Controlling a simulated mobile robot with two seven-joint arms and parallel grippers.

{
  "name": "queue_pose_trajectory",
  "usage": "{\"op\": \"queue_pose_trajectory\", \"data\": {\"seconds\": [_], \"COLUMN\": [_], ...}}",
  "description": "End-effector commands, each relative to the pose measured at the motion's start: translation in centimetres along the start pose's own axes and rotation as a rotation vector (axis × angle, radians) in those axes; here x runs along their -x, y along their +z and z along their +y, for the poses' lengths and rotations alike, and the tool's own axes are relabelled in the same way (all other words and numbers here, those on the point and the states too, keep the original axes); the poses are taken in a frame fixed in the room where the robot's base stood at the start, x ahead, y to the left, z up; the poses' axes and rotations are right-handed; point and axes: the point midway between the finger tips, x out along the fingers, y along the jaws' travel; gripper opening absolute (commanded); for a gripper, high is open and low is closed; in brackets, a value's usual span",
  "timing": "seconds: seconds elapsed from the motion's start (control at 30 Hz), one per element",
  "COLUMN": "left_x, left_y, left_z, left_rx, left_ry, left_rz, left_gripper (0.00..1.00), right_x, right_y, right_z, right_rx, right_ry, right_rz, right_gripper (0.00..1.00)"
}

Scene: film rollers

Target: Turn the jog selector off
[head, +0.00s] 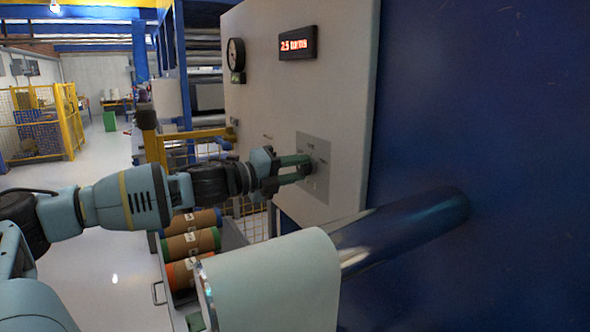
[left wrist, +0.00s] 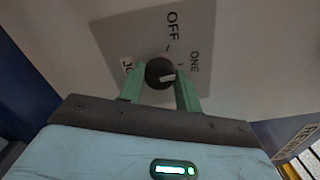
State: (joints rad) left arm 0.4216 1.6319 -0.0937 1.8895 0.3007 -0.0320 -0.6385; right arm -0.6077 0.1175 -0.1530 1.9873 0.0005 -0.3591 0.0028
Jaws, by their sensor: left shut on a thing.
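The jog selector is a dark round knob (left wrist: 157,70) on a grey plate (left wrist: 110,32) on the cabinet front. In the left wrist view the plate carries the labels OFF above the knob, ONE to the right and a partly hidden JO... to the left. A white mark shows on the knob's lower right part; I cannot tell exactly which label it points at. My left gripper (left wrist: 160,88) has its green fingers on both sides of the knob and is shut on it. In the head view this gripper (head: 303,167) reaches the plate (head: 314,146) from the left. My right gripper is not in view.
The pale cabinet (head: 268,98) carries a red-digit display (head: 298,43) and a round gauge (head: 236,54). A white roll (head: 275,282) on a shiny shaft (head: 405,232) sticks out below the plate. Several brown rolls (head: 190,245) lie lower left. A yellow guard post (head: 153,140) stands behind my arm.

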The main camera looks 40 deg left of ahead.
Motion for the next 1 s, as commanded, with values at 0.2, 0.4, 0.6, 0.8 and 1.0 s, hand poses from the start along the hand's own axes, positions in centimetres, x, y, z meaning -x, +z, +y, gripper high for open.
{"op": "queue_pose_trajectory", "data": {"seconds": [0.2, 0.4, 0.6, 0.8, 1.0], "left_x": [0.0, 0.0, 0.0, 0.0, 0.0], "left_y": [-0.03, -0.03, -0.03, -0.04, -0.03], "left_z": [-0.07, -0.08, -0.08, -0.1, -0.11], "left_rx": [0.206, 0.396, 0.584, 0.754, 0.887], "left_ry": [-0.002, -0.002, -0.003, -0.003, -0.003], "left_rz": [0.001, 0.002, 0.002, 0.002, 0.003], "left_gripper": [0.11, 0.11, 0.11, 0.11, 0.11], "right_x": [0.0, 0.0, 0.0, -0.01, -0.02], "right_y": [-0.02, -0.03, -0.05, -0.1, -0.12], "right_z": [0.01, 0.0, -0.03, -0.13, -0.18], "right_rx": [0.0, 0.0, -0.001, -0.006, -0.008], "right_ry": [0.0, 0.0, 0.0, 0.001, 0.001], "right_rz": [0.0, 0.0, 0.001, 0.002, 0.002], "right_gripper": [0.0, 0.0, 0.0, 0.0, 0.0]}}
